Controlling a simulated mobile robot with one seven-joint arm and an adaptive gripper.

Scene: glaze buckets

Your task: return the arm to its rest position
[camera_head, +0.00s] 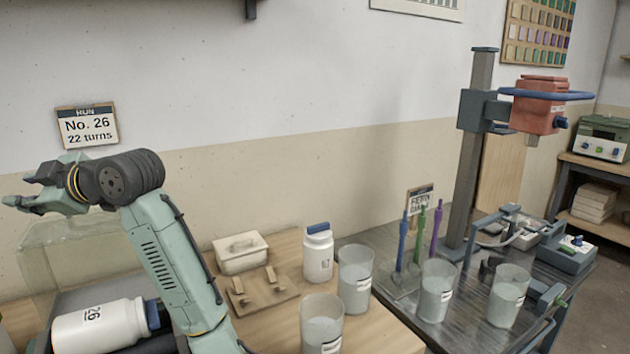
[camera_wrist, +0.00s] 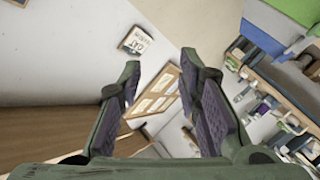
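My gripper (camera_head: 28,190) is at the left of the head view, raised above the bench and pointing left, away from the buckets. In the wrist view my gripper (camera_wrist: 158,95) has its two fingers spread well apart with nothing between them. Past the fingers, that view shows the wall and a wooden-framed board (camera_wrist: 155,98). My arm rises from the bottom of the head view and bends at the dark wrist joint. No object touches the fingers in either view.
A white jar marked 26 (camera_head: 100,325) lies on its side below my arm. A clear-walled box (camera_head: 75,255) stands behind. A lidded white box (camera_head: 240,252), a white bottle (camera_head: 318,255) and several translucent buckets (camera_head: 355,280) stand right of my arm. A mixer stand (camera_head: 475,150) rises at right.

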